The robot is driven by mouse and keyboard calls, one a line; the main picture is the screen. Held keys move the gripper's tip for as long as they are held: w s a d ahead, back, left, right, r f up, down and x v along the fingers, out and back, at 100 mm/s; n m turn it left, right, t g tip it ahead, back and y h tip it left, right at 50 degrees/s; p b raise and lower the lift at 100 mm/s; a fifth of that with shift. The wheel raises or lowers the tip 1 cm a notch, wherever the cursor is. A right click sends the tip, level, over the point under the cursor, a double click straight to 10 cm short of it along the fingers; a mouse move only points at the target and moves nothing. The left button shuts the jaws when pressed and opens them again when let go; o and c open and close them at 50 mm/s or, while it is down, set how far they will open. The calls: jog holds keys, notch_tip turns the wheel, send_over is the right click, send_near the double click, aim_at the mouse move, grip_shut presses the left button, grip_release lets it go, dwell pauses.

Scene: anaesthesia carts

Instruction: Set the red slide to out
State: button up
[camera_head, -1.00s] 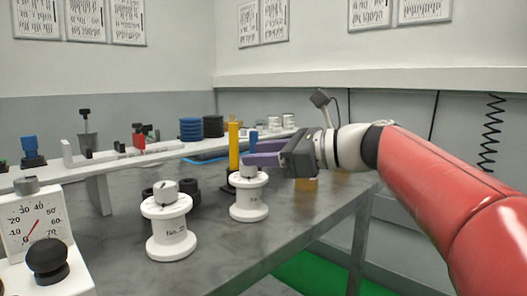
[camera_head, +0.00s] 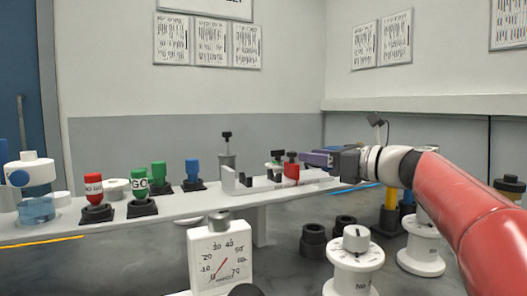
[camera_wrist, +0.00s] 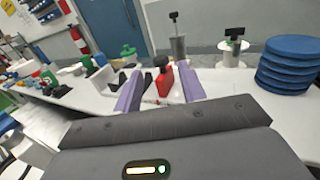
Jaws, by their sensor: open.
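The red slide (camera_head: 291,168) is a small red block with a dark knob on top, on a white rail fixture (camera_head: 255,183) on the raised white shelf. My gripper (camera_head: 312,158) is open, with purple fingers, just to the right of the red slide in the head view. In the wrist view the red slide (camera_wrist: 164,82) shows between and beyond the fingers of my gripper (camera_wrist: 160,73). I see no grip on it. Whether a finger touches it cannot be told. Its end marks cannot be read.
A grey post with a dark handle (camera_head: 227,150) is behind the rail. Blue discs (camera_wrist: 288,64) are stacked at right in the wrist view. A dial gauge (camera_head: 220,257) and white spools (camera_head: 354,262) stand in front.

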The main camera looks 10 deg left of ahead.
aim_at(296, 154)
jog(key=x, duration=0.6)
jog(key=shift+w+a+p, duration=0.25)
jog(key=shift+a+p, duration=0.05)
jog(key=shift+p, duration=0.1)
jog(key=shift+c, duration=0.4)
grip_shut()
